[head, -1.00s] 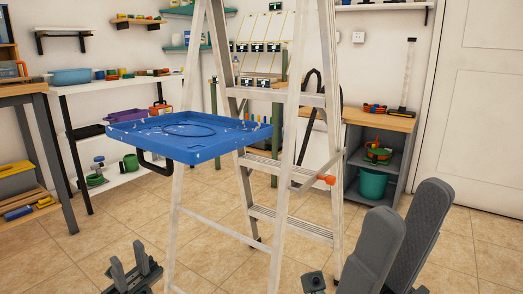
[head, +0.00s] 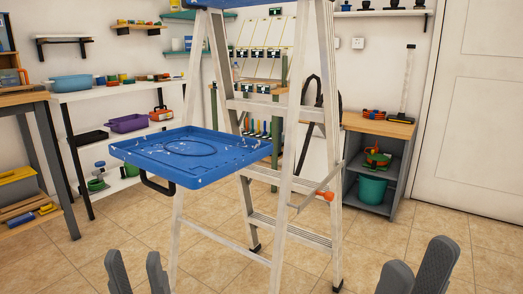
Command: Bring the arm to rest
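My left gripper (head: 138,268) is at the bottom left in the head view. Its two grey fingers point up with a gap between them, and I see nothing in the gap. My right gripper (head: 417,268) is at the bottom right. Its two grey fingers also stand apart, with only floor visible between them. The lower parts of both grippers are cut off by the frame edge. Both are in front of a stepladder (head: 295,150) and appear clear of it.
The stepladder stands mid-view and carries a blue tray (head: 190,155) that juts left. A white shelf unit (head: 75,97) and a workbench (head: 22,92) are at left. A grey cabinet (head: 398,160) holds a teal bucket (head: 372,188). Tiled floor is open at front and right.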

